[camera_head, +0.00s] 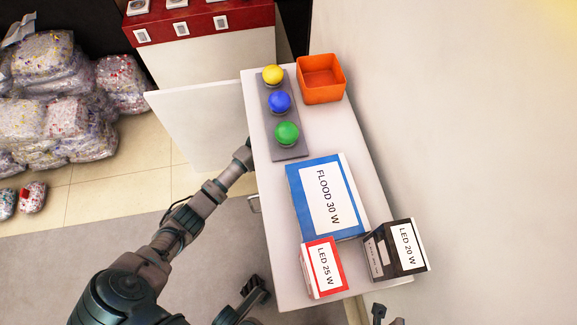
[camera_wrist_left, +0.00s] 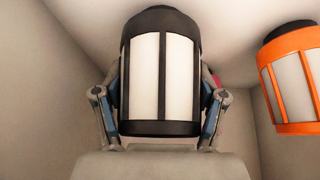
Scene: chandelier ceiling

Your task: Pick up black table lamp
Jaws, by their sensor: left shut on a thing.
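A black table lamp (camera_wrist_left: 163,75) with pale panels and black ribs stands upright, filling the middle of the left wrist view. My left gripper (camera_wrist_left: 160,108) has a finger on either side of it and is shut on it. In the head view my left arm reaches to the left side of the white table, and its gripper is hidden there. What seems to be the tip of my right gripper (camera_head: 388,315) shows at the bottom edge of the head view, mostly cut off.
An orange lamp (camera_wrist_left: 292,85) is right of the black one. The white table (camera_head: 265,188) carries an orange bin (camera_head: 321,79), yellow, blue and green buttons, and boxes marked FLOOD 30 W (camera_head: 327,195), LED 25 W (camera_head: 323,267) and LED 20 W (camera_head: 395,250). A wall runs along its right.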

